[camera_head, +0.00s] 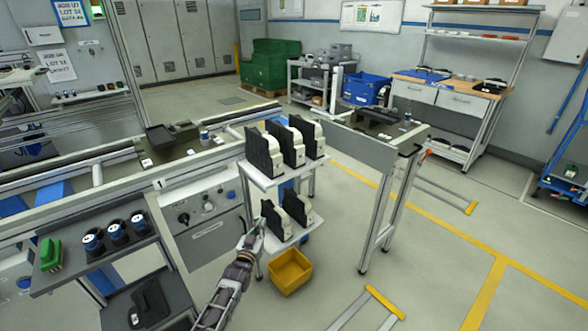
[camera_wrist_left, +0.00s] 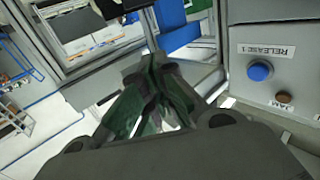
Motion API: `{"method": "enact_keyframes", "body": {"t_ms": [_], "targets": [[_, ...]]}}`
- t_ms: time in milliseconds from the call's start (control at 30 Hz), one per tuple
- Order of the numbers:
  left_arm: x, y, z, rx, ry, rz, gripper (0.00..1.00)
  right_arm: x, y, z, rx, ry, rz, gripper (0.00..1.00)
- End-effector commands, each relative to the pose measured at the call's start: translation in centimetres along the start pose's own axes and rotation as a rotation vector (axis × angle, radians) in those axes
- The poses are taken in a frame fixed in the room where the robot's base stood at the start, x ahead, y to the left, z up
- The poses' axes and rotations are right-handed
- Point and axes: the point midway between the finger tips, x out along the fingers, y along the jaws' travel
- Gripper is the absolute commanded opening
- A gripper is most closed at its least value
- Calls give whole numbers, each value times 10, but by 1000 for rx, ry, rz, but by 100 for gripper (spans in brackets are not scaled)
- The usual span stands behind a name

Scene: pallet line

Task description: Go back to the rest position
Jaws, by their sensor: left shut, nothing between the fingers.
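My left gripper (camera_head: 257,228) is in the lower middle of the head view, at the left side of a white two-level stand (camera_head: 268,180). Its fingers are shut with nothing between them. In the left wrist view the shut fingers (camera_wrist_left: 155,68) show at the middle. In the head view the gripper is close to the stand's lower shelf; I cannot tell whether it touches. My right gripper is not in view.
Several black-and-white units (camera_head: 290,142) stand on the stand's two shelves. A yellow bin (camera_head: 290,271) is below. A control panel (camera_head: 203,212) and a dark shelf with a green block (camera_head: 50,254) are to the left. Open floor lies to the right.

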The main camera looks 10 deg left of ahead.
Motion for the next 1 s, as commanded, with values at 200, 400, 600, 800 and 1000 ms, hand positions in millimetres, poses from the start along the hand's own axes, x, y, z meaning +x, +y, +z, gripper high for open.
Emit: {"method": "enact_keyframes", "body": {"t_ms": [200,400,600,800,1000], "targets": [[0,0,9,1,-39,0,0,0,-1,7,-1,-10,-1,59],[-3,-1,38,6,-167,-2,0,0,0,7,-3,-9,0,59],[-17,0,89,18,-366,-1,0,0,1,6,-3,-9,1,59],[-46,6,151,42,-589,10,0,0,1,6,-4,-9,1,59],[-106,11,223,70,-814,24,0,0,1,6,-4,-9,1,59]]}}
